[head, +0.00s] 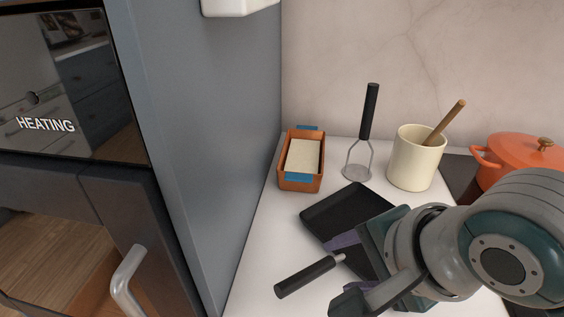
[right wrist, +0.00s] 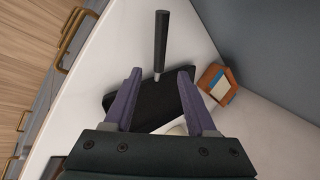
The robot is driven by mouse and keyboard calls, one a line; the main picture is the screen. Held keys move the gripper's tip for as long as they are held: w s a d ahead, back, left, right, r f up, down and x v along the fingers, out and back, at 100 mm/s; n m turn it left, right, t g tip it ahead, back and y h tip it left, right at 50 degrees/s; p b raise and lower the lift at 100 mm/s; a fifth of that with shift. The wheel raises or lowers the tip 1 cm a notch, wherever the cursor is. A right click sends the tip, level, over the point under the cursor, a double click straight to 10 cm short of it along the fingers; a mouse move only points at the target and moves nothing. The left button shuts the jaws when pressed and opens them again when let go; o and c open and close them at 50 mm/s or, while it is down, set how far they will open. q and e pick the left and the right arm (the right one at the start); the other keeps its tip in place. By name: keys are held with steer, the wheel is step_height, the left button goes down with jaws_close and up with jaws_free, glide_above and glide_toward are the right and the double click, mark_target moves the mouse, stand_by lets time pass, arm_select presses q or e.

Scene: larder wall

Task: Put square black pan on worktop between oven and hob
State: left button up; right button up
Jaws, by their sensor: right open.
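The square black pan (head: 345,212) lies on the white worktop (head: 262,262), between the tall oven unit and the hob. Its black handle (head: 305,277) points to the front left. My right gripper (head: 345,268) is over the near part of the pan and hides some of it. In the right wrist view my gripper (right wrist: 160,75) is open, with its purple fingers apart and the handle's root between their tips. The pan (right wrist: 158,103) shows between and beyond the fingers; I cannot tell whether they touch it. The left gripper is out of view.
The oven (head: 70,90), showing "HEATING", is at the left. Behind the pan stand an orange-brown box (head: 302,184), a masher (head: 368,120) and a cream pot (head: 415,160) with a wooden-handled utensil. An orange casserole (head: 525,155) is on the hob (head: 458,170). The worktop's front left is clear.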

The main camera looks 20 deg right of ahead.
steer(key=s+r+n+g, duration=0.3)
steer(key=s+n, duration=1)
steer(key=n, duration=0.6)
steer(key=shift+d+r, duration=0.2)
steer(key=shift+d, duration=0.05)
